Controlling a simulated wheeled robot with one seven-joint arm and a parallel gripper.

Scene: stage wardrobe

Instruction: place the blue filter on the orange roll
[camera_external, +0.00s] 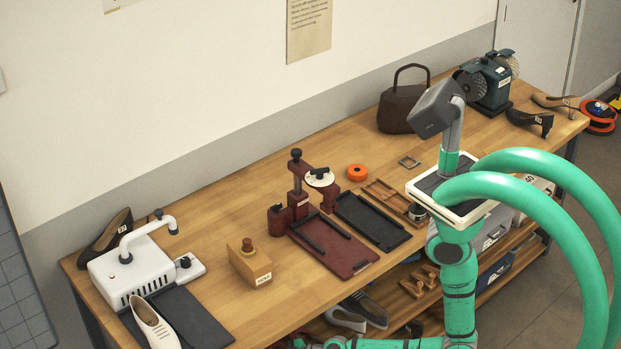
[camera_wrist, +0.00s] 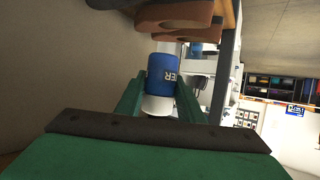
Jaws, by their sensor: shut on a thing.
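The orange roll (camera_external: 357,172) lies flat on the wooden bench, behind a dark tray and a wooden tray, with nothing on top of it. The blue filter (camera_wrist: 161,72) is a blue cylinder with white ends and white lettering. It shows in the wrist view between the two green fingers of my gripper (camera_wrist: 162,88), which is shut on it. In the external view the filter cannot be made out; my arm runs low along the bottom edge, in front of the bench.
A red press (camera_external: 298,195) and dark tray (camera_external: 372,221) stand left and in front of the roll. A small metal frame (camera_external: 409,161) lies to its right. Wooden shoe forms (camera_external: 418,282) sit on the shelf below; brown wooden shapes (camera_wrist: 180,14) are close beyond the filter.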

